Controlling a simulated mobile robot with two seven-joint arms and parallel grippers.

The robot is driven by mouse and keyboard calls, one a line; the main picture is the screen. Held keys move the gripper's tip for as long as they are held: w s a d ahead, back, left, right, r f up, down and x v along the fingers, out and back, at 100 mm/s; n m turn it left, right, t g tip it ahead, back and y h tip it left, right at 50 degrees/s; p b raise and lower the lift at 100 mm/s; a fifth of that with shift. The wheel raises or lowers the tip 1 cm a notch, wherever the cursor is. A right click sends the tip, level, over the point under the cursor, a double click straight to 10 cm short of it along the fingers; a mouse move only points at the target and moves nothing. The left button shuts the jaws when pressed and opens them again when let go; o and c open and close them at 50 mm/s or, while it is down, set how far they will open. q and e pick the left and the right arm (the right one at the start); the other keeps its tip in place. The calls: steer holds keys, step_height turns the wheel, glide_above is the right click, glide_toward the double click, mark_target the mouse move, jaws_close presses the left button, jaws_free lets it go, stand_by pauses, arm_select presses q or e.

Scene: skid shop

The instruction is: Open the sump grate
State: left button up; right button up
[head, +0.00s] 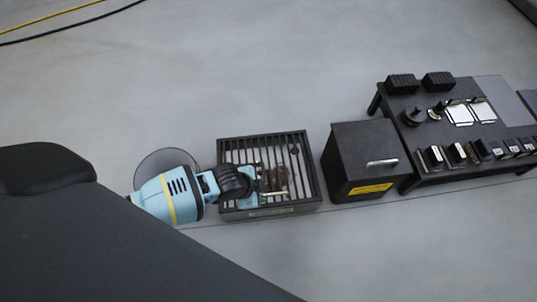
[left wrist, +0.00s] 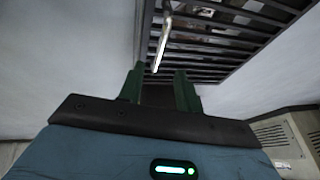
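The sump grate (head: 231,150) is a dark slatted lid on a low dark box on the floor, and it lies flat. Its slats also show at the top of the left wrist view (left wrist: 240,42). A thin silver handle (left wrist: 162,38) stands out from the grate, its end close to the gap between my fingertips. My left gripper (left wrist: 159,75) has its two green fingers apart, with no thing clearly held between them. In the head view the left gripper (head: 262,190) is over the front part of the grate and hides some of it. My right gripper is not in view.
A black box (head: 362,150) with a silver handle and yellow label stands right of the grate. Beyond it is a dark low bench (head: 430,165) with several small parts. Yellow and black cables (head: 60,17) lie at the back left. The floor behind the grate is clear.

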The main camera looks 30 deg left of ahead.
mark_target(270, 194)
arm_select(q)
steer(key=b+x, duration=0.2)
steer(key=x, duration=0.3)
steer(key=shift+f+b, duration=0.3)
steer(key=shift+b, duration=0.1)
steer(key=shift+w+d+f+b, duration=0.15)
steer(key=shift+w+f+b, duration=0.15)
steer(key=shift+f, duration=0.1)
steer(key=c, duration=0.7)
jaws_close()
